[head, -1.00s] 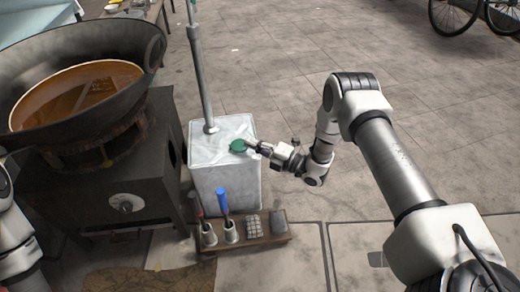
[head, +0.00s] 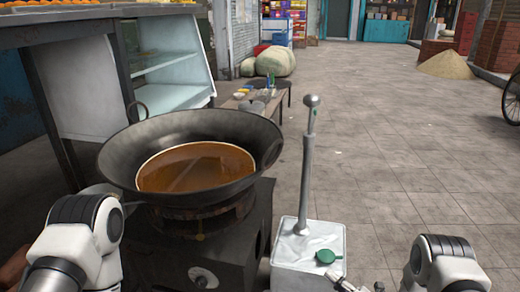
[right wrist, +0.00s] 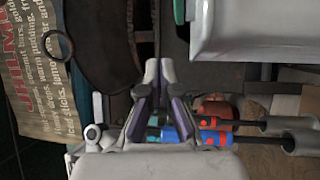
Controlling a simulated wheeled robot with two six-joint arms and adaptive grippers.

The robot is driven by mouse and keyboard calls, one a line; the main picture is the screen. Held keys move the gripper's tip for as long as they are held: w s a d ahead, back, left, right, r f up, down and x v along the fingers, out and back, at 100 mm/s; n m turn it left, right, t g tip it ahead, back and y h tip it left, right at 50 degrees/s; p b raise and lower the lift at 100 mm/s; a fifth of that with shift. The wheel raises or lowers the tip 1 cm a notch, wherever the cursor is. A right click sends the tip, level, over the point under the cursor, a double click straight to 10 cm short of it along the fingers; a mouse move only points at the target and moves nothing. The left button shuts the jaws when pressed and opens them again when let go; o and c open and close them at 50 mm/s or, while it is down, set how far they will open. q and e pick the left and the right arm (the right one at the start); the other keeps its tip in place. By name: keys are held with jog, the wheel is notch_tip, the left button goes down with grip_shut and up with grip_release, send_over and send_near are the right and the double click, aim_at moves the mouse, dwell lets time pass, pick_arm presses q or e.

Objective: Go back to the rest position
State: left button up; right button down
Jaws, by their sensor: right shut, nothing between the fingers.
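My right arm (head: 445,262) is low at the right in the head view. Its gripper (head: 338,277) only partly shows at the bottom edge, close to the green disc (head: 329,257) on the white box (head: 312,238). In the right wrist view the right gripper (right wrist: 152,68) is shut and empty, its two fingers together. It is apart from the white box (right wrist: 250,40) at the upper right there. My left arm (head: 85,240) shows at the lower left in the head view, and its gripper is out of the picture.
A dark wok (head: 120,165) of orange-brown liquid sits on a dark stove (head: 240,240). A metal post (head: 308,160) rises from the box. Blue-handled (right wrist: 175,136) and red-handled (right wrist: 212,112) tools lie below the gripper in the wrist view. Open paving (head: 420,170) extends right.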

jog(key=s+a+f+m+g+h, duration=0.1)
jog(key=s+f+m+g+h, duration=0.25)
jog(key=s+m, duration=0.25)
jog(key=s+a+f+m+g+h, duration=0.2)
jog(key=s+m+g+h, duration=0.1)
jog(key=s+m+h, duration=0.3)
jog(key=s+d+f+m+g+h, duration=0.1)
jog(key=s+d+m+g, duration=0.25)
jog(key=s+m, duration=0.55)
jog(key=s+d+f+m+g+h, duration=0.2)
jog(key=s+m+g, duration=0.25)
jog(key=s, duration=0.95)
notch_tip(320, 180, up, 38)
jog(key=p, duration=3.7)
jog(key=shift+w+f+g, duration=0.2)
jog(key=shift+w+g, duration=0.1)
jog(key=shift+g, duration=0.15)
jog(key=shift+a, duration=0.1)
jog(key=shift+d+f, duration=0.1)
jog(key=shift+d, duration=0.3)
